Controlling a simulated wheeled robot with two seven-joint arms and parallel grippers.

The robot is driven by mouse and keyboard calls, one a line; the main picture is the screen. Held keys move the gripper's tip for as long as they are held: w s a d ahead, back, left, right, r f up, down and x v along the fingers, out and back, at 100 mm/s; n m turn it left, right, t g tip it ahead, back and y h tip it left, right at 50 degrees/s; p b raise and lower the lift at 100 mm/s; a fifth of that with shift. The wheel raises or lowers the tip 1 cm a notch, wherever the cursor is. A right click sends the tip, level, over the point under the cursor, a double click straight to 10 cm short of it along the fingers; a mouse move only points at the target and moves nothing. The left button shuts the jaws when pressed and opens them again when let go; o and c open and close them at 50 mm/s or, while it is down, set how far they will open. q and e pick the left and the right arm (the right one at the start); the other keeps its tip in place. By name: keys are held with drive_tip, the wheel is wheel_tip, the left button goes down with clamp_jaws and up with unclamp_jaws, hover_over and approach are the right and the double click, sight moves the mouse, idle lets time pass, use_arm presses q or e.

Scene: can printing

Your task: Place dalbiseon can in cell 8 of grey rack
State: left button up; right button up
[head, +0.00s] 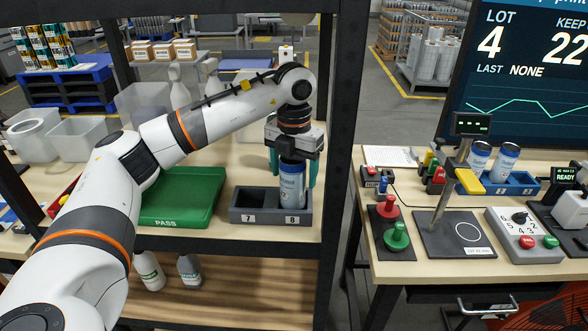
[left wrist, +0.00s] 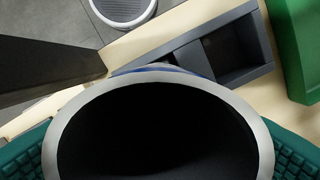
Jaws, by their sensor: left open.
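A blue-and-white can (head: 291,186), its label too small to read, stands upright in cell 8 of the grey rack (head: 248,218). Its base is hidden behind the rack's front wall. Cell 7 beside it is empty. My left gripper (head: 292,174) points down over the can, with one teal finger on each side; its jaws are open. In the left wrist view the can's pale rim and dark open top (left wrist: 155,125) fill the lower middle between the teal fingers. The grey rack (left wrist: 240,77) with its empty cell lies behind it. My right gripper is not in view.
A green PASS tray (head: 215,203) lies left of the rack. A dark shelf post (head: 340,130) stands close on the right. On the right-hand table, two similar cans (head: 506,160) stand in a blue rack (head: 520,183), near a press and control boxes.

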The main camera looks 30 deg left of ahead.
use_arm(q)
wheel_tip(320, 180, up, 12)
drive_tip(key=shift+r, duration=0.15)
idle(0.4)
